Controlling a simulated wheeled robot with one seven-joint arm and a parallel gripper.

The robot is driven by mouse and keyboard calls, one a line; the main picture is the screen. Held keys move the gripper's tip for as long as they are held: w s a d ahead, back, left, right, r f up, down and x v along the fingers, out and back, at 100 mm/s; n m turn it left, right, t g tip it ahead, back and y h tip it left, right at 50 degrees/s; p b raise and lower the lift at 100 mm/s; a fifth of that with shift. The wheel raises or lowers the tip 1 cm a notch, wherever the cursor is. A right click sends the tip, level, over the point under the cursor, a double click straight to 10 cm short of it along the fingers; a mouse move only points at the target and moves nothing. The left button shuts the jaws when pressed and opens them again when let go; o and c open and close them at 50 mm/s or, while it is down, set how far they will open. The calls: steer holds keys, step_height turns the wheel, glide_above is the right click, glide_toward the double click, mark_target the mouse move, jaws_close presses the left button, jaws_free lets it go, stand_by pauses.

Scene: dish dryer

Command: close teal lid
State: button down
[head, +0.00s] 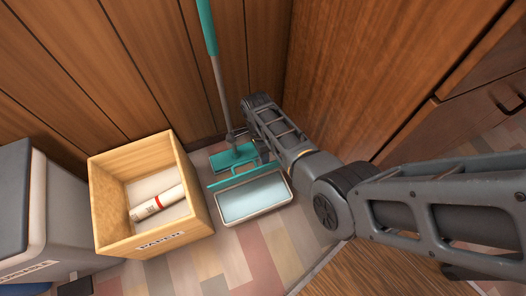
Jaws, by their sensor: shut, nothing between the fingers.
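The teal lid (233,179) stands raised along the back edge of a shallow, open, pale-rimmed bin (254,199) on the floor, left of centre in the head view. The bin's light inside shows from above. My gripper (264,154) is shut and empty, small in the picture, just behind the lid and beside its upper edge. My arm reaches in from the right and bends down there. I cannot tell whether the fingers touch the lid.
A wooden paper box (110,207) holding a white roll (158,203) stands close to the left. A grey bin (18,200) is farther left. A teal-handled pole (208,28) with a teal base (229,157) stands behind. Wooden walls close off the back; tiled floor lies in front.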

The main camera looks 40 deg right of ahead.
steer(key=shift+s+a+r+p, duration=0.15)
steer(key=shift+s+r+p, duration=0.15)
steer(key=shift+s+p, duration=0.25)
steer(key=shift+s+a+f+t+h+b, duration=0.3)
steer(key=shift+s+a+f+t, duration=0.6)
steer(key=shift+s+f, duration=1.2)
steer(key=shift+s+a+f+t+h+b, duration=0.15)
steer(key=shift+s+a+f+t+h, duration=0.3)
steer(key=shift+s+f+t, duration=1.25)
steer(key=shift+s+a+f+t+h+b, duration=0.25)
steer(key=shift+s+a+f+t, duration=0.45)
steer(key=shift+s+f, duration=1.85)
steer(key=shift+a+f, duration=0.1)
steer(key=shift+f, duration=0.05)
steer(key=shift+s, duration=0.1)
